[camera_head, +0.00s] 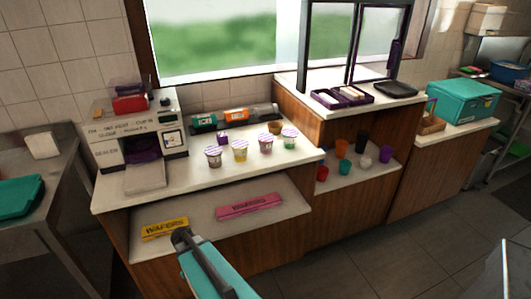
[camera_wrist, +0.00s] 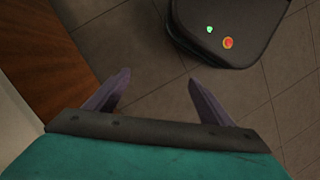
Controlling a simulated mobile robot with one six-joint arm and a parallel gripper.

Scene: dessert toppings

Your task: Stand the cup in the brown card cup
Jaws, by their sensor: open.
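A small brown cup (camera_head: 275,127) stands on the white counter behind a row of cups with patterned lids. The row holds a grey-brown cup (camera_head: 213,156), a yellow cup (camera_head: 240,152), a pink one (camera_head: 265,145) and a greenish one (camera_head: 289,140). Which of them the task calls the cup, I cannot tell. My gripper (camera_wrist: 157,97) is open and empty over the floor in the wrist view, with no cup between its fingers. In the head view my arm is low in front of the counter, well short of the cups.
A dispenser machine (camera_head: 134,140) stands left of the cups; bottles (camera_head: 235,116) lie behind. Wafer boxes, yellow (camera_head: 165,228) and pink (camera_head: 249,206), lie on the lower shelf. Coloured cups, such as an orange one (camera_head: 341,148), stand right.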

